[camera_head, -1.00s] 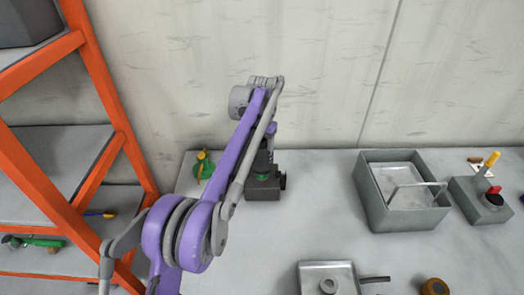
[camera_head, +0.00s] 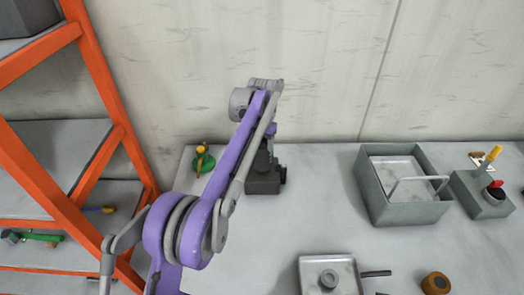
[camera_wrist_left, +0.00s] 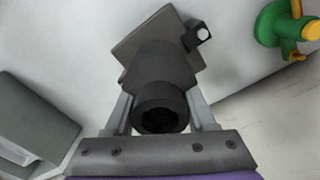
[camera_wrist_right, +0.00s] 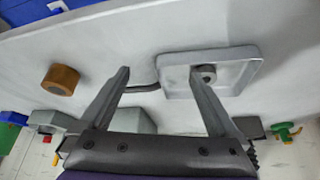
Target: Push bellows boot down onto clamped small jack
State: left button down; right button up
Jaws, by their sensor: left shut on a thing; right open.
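The dark bellows boot (camera_wrist_left: 165,68) stands over the small jack, and its ringed end faces the left wrist camera. My left gripper (camera_wrist_left: 162,112) is shut on the boot, with one finger on either side. In the head view the boot (camera_head: 263,160) sits right above a dark square base (camera_head: 263,184) with a stub on its right side. No gap shows between boot and base there. The jack body is hidden inside the boot, and my left arm covers part of it. My right gripper (camera_wrist_right: 160,76) is open and empty above the bench, out of the head view.
A green fixture with a yellow handle (camera_head: 203,161) stands left of the jack. To the right are a grey bin (camera_head: 408,213) and a switch box (camera_head: 484,196). A shallow tray (camera_head: 345,270) and a brown ring (camera_head: 435,283) lie in front. An orange rack (camera_head: 108,80) is at left.

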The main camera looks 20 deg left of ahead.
pick_arm(q)
jog(key=shift+f, duration=0.35)
pick_arm(e)
jog(key=shift+f, duration=0.15)
dwell(0.4)
pick_arm(q)
jog(key=shift+c, duration=0.7)
grip_release()
jog(key=shift+r, duration=0.1)
notch_tip(320, 180, up, 10)
jog(key=shift+w+r+p, duration=0.1)
jog(key=shift+r+p, duration=0.05)
jog(key=shift+p, duration=0.8)
jog(key=shift+s+r, duration=0.25)
jog(key=shift+r, duration=0.05)
jog(key=s+f+n+t, duration=0.1)
jog(key=s+n+t, duration=0.15)
jog(key=s, duration=1.35)
jog(key=s+f+t, duration=0.3)
jog(key=s+f, duration=1)
jog(key=s, duration=0.5)
jog(key=shift+s+a+f, duration=0.2)
jog(key=shift+a+f, duration=0.05)
jog(key=shift+f, duration=0.1)
pick_arm(e)
jog(key=r, duration=0.1)
jog(key=w+r, duration=0.1)
jog(key=r, duration=0.1)
